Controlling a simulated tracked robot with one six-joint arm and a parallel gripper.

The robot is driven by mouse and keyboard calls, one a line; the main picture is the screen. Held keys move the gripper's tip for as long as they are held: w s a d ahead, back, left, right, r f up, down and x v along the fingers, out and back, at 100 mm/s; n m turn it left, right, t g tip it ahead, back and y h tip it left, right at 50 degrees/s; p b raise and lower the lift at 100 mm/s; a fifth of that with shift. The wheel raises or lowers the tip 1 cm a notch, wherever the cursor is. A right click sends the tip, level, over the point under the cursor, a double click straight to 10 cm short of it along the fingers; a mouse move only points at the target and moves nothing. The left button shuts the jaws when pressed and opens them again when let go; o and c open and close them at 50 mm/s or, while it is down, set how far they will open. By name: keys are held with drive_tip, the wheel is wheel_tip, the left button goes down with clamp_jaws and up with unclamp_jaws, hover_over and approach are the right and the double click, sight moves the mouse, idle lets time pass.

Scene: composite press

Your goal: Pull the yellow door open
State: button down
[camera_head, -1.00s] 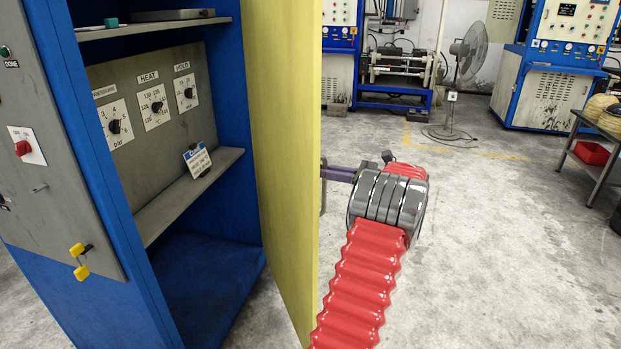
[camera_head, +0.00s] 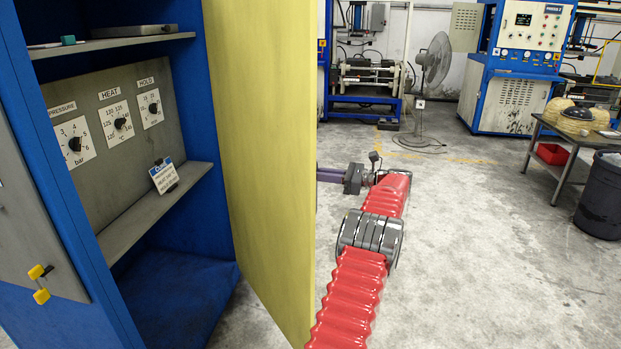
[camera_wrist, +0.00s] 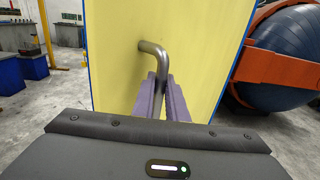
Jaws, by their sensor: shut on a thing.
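The yellow door (camera_head: 262,150) stands swung open from the blue cabinet (camera_head: 190,120), edge toward me in the head view. Its other face fills the middle of the wrist view (camera_wrist: 115,70). A bent grey metal handle (camera_wrist: 156,50) sticks out from that face. My gripper (camera_wrist: 164,88) has its two purple fingers shut on the handle's lower part. In the head view my red arm reaches along the right side of the door, and the purple fingers (camera_head: 331,175) are partly hidden behind the door.
Inside the cabinet are dials, a shelf (camera_head: 155,208) and a small sign (camera_head: 163,177). A fan (camera_head: 432,62), a blue press (camera_head: 515,75), a bench (camera_head: 565,140) and a dark bin (camera_head: 602,195) stand at the right. The floor right of my arm is clear.

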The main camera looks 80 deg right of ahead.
drive_tip(key=shift+s+d, duration=0.1)
drive_tip(key=shift+s, duration=0.05)
idle(0.3)
drive_tip(key=c, duration=1.8)
unclamp_jaws()
drive_tip(key=shift+c, duration=0.2)
drive_tip(key=s, duration=1.3)
drive_tip(key=shift+s+d, duration=0.15)
drive_tip(key=shift+s, duration=0.2)
